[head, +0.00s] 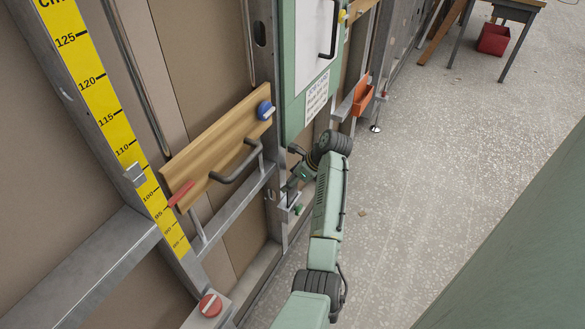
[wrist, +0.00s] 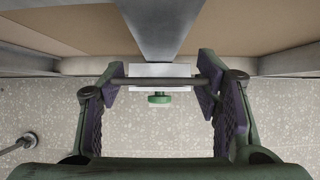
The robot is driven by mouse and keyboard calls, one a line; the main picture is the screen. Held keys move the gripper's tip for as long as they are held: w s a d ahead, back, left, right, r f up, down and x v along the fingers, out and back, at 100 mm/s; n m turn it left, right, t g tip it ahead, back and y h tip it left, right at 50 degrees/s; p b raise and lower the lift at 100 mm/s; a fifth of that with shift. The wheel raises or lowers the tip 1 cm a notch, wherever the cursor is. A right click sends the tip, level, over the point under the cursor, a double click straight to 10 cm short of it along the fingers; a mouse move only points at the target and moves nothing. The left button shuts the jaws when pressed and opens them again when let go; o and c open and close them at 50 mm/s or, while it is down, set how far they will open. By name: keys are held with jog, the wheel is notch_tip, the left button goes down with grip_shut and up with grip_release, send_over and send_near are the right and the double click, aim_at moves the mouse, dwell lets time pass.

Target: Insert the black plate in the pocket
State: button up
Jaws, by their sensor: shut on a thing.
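My gripper (wrist: 157,82) is shut on the black plate (wrist: 155,81), which shows edge-on as a thin dark bar between the two purple-padded fingers in the wrist view. A pale metal bracket (wrist: 170,70), which looks like the pocket, lies just beyond the plate at the foot of a grey metal post. A green knob (wrist: 159,99) is on the bracket's near side. In the head view my gripper (head: 291,187) is at the wall frame, just above the bracket (head: 286,213). The plate is hard to make out there, and I cannot tell whether it touches the bracket.
A wooden board (head: 215,143) with a dark grab handle (head: 238,163) is left of my gripper. A green-framed panel (head: 308,65) hangs above. An orange holder (head: 362,95) is on the wall farther back. The speckled floor (head: 430,160) at right is mostly clear.

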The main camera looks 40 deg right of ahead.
jog(key=shift+f, duration=1.5)
jog(key=o, duration=1.4)
jog(key=shift+c, duration=0.2)
jog(key=shift+f, duration=0.15)
jog(key=v, duration=1.2)
jog(key=shift+w, duration=0.1)
